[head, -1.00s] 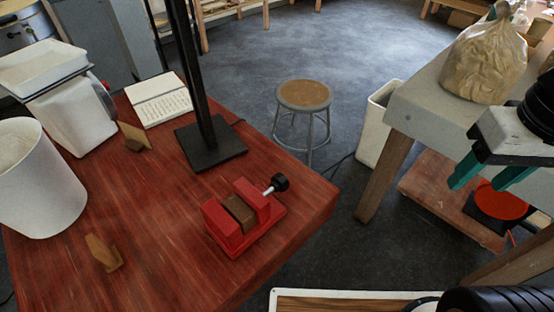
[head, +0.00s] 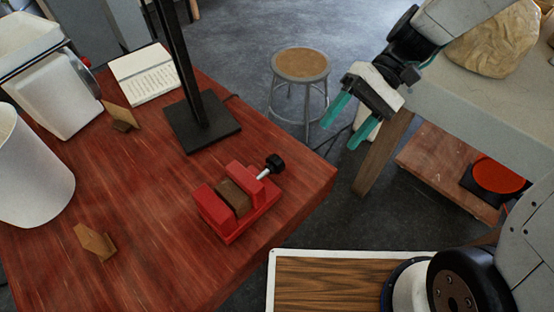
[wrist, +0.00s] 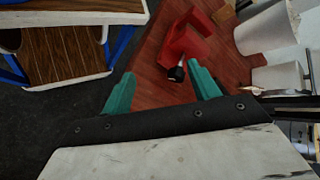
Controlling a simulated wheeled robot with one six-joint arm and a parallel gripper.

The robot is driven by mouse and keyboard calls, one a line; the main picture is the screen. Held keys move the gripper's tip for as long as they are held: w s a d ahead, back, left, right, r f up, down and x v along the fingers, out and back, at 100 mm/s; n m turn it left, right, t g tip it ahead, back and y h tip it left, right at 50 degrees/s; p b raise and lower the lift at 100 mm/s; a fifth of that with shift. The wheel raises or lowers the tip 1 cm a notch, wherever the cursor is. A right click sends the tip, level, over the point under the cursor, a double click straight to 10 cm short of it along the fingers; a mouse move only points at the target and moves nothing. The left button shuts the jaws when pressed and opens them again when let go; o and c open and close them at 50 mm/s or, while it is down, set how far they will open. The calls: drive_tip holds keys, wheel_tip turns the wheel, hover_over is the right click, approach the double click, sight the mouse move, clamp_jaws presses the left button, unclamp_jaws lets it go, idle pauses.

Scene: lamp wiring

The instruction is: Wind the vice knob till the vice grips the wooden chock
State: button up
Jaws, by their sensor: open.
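The red vice (head: 234,222) sits near the right corner of the red wooden table. The brown wooden chock (head: 233,198) lies between its jaws; I cannot tell whether the jaws touch it. The black vice knob (head: 274,163) is on a silver screw at the vice's right end. My gripper (head: 347,122) is open and empty, its teal fingers up and to the right of the knob, apart from it. In the wrist view the vice (wrist: 187,40) and its knob (wrist: 176,74) appear beyond and between the open fingers (wrist: 163,90).
A black post on a square base (head: 202,123) stands behind the vice. Small wooden pieces (head: 95,242), a book (head: 145,72) and a white bucket (head: 35,180) are on the table. A stool (head: 300,66) stands beyond. Table space before the vice is clear.

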sight(277, 162)
drive_tip(key=w+a+f+y, duration=0.1)
drive_tip(key=a+f, duration=0.1)
drive_tip(key=f, duration=0.1)
drive_tip(key=w+a+f+m+g+y, duration=0.1)
drive_tip(key=a+f+y, duration=0.1)
drive_tip(key=f, duration=0.2)
drive_tip(key=w+a+f+y, duration=0.1)
drive_tip(key=w+a+f, duration=0.1)
drive_tip(key=f, duration=0.1)
drive_tip(key=shift+a+f+m+g, duration=0.25)
drive_tip(key=shift+a+m+g, duration=0.05)
drive_tip(key=shift+a+m, duration=0.1)
drive_tip(key=shift+y, duration=0.3)
drive_tip(key=x, duration=0.7)
drive_tip(key=shift+s+a+f, duration=0.15)
drive_tip(key=shift+a+f, duration=0.05)
drive_tip(key=shift+a, duration=0.1)
drive_tip(key=c, duration=1)
